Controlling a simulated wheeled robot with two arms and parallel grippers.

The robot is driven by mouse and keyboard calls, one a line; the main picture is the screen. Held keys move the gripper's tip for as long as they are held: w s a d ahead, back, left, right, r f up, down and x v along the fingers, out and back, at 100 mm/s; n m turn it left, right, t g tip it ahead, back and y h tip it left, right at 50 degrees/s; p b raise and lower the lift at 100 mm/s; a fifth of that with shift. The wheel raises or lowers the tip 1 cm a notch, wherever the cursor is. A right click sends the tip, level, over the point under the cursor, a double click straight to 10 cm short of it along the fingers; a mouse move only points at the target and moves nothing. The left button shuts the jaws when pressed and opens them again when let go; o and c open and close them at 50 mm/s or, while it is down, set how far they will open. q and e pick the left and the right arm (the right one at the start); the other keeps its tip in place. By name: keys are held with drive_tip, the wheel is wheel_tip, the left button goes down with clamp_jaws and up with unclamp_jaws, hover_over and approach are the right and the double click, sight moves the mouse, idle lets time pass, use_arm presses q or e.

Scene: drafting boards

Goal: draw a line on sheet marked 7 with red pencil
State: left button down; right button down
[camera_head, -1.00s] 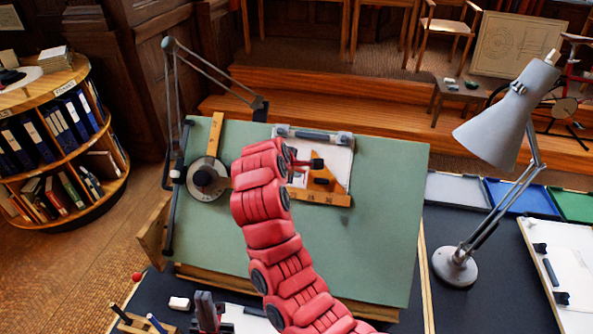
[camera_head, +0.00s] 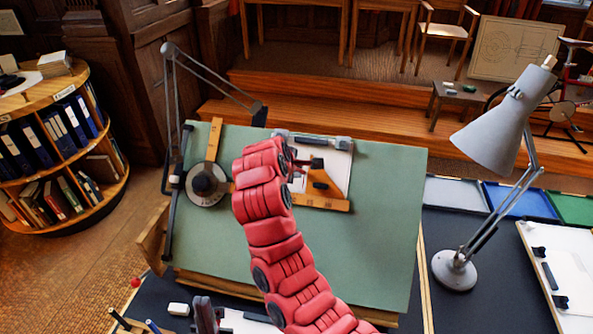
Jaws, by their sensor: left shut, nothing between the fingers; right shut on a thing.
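A white sheet (camera_head: 338,172) is fixed on the tilted green drafting board (camera_head: 385,215). No number on it can be read, and no drawn line can be made out. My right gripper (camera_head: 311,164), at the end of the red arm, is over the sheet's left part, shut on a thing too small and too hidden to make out. No red pencil shows clearly anywhere. Whether the held thing touches the sheet cannot be told.
A wooden set square (camera_head: 327,203) lies on the sheet's lower part. A drafting arm with round head (camera_head: 206,184) stands at the board's left. A pencil rack (camera_head: 120,323), white eraser (camera_head: 178,309), grey lamp (camera_head: 453,268) and coloured trays (camera_head: 520,200) surround the board.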

drive_tip(key=shift+w+r, duration=0.15)
drive_tip(key=shift+w+r, duration=0.2)
drive_tip(key=shift+w, duration=0.05)
drive_tip(key=shift+w+d+r, duration=0.2)
drive_tip(key=shift+w+r, duration=0.55)
drive_tip(key=shift+r, duration=0.05)
idle(1.3)
drive_tip(key=shift+w+r, duration=0.2)
drive_tip(key=shift+r, duration=0.1)
idle(0.4)
drive_tip(key=shift+d+p+v, duration=0.15)
drive_tip(key=shift+p+v, duration=0.05)
drive_tip(key=shift+v, duration=1)
drive_tip(key=shift+d+p+v, duration=0.15)
drive_tip(key=shift+v, duration=1.05)
drive_tip(key=shift+s, duration=0.15)
